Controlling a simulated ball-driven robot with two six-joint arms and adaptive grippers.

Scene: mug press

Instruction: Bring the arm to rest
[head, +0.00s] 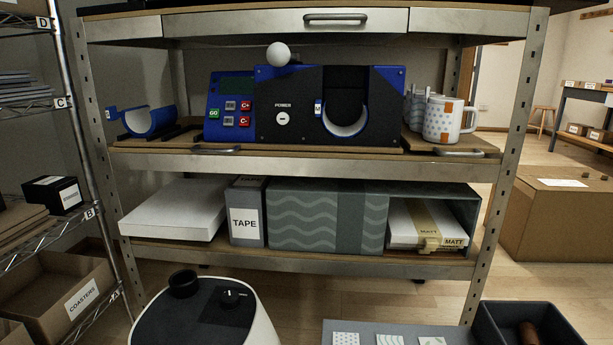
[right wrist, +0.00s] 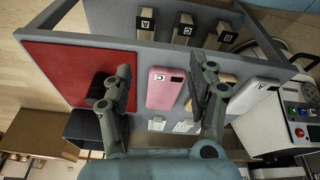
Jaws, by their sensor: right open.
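My right gripper (right wrist: 163,68) shows only in the right wrist view, with its two dark fingers spread wide apart. A pink case (right wrist: 165,88) marked C appears between the fingers in the picture, and nothing is visibly clamped. The gap in depth between fingers and case cannot be told. My left gripper is in neither view. In the head view, the black and blue mug press (head: 290,125) stands on the middle shelf (head: 270,165). White mugs (head: 445,122) with patterns stand to its right, and a blue open cradle (head: 148,124) to its left.
A control box (right wrist: 298,112) is at the right. In the head view, a dark bin (head: 490,322) and a coasters box (head: 50,290) stand low down.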

